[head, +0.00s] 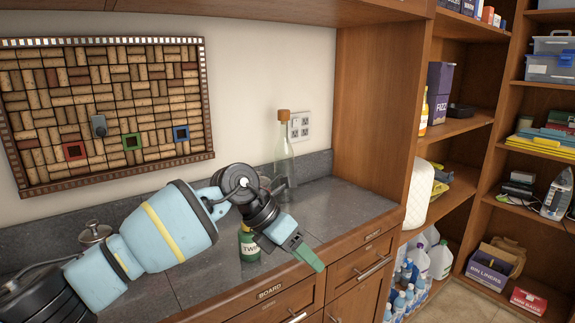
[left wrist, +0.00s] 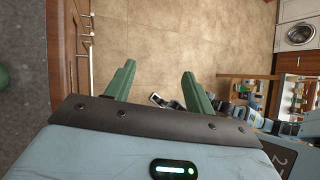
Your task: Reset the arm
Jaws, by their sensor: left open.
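My left arm comes in from the left in the head view and reaches over the grey counter (head: 345,206). My left gripper (head: 308,262) hangs past the counter's front edge, by the drawers. In the left wrist view its two green fingers (left wrist: 157,88) are apart with nothing between them, and tiled floor lies beyond. My right gripper is not in the head view. Dark and blue arm parts show at the lower right of the left wrist view, but I cannot make out a gripper there.
A green bottle (head: 249,243) stands on the counter close to my left gripper. A clear corked bottle (head: 284,155) stands behind my wrist. Wooden drawers (head: 362,268) are below. Shelves (head: 470,125) hold boxes and jugs at the right. The counter's right end is clear.

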